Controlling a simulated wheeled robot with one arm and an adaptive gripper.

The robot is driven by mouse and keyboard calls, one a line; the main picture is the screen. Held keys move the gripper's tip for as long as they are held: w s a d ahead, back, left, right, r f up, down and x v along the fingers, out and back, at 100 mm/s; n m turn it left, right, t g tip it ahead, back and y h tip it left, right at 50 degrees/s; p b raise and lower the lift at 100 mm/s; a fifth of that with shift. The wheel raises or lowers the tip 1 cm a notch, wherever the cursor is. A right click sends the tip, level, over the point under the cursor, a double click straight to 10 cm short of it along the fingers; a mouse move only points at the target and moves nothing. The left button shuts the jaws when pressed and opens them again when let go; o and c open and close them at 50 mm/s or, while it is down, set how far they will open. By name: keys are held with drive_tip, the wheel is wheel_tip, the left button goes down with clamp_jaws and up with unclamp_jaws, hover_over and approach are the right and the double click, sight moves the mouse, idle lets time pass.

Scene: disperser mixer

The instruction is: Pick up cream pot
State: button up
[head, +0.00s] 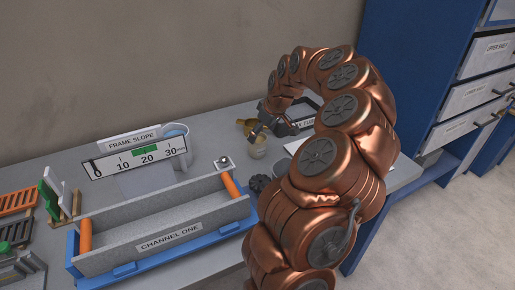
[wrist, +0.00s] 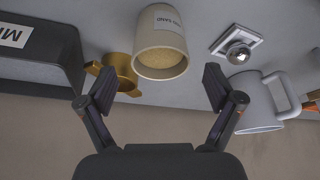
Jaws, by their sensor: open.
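The cream pot (wrist: 160,27) is a small round pot with a label and a tan, sandy-looking face, in the top middle of the wrist view. In the head view the pot (head: 258,150) stands on the grey bench just below my gripper (head: 264,130). My gripper also shows in the wrist view (wrist: 158,86). It is open, with one dark finger on each side of the pot's near end. Nothing is held. I cannot tell whether either finger touches the pot.
A brass cup (wrist: 124,74) is close left of the pot in the wrist view, near my left finger. A white mug (wrist: 257,104) and a silver knob (wrist: 238,54) are right. A dark labelled tray (wrist: 62,50) is far left. The blue-based channel (head: 165,235) fills the bench front.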

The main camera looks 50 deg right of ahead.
sight(255, 146)
drive_tip(key=shift+p+x, duration=1.4)
drive_tip(key=shift+x, duration=2.5)
drive_tip(key=shift+s+a, duration=0.1)
drive_tip(key=shift+s, duration=0.05)
drive_tip(key=c, duration=1.2)
drive_tip(key=shift+c, duration=0.2)
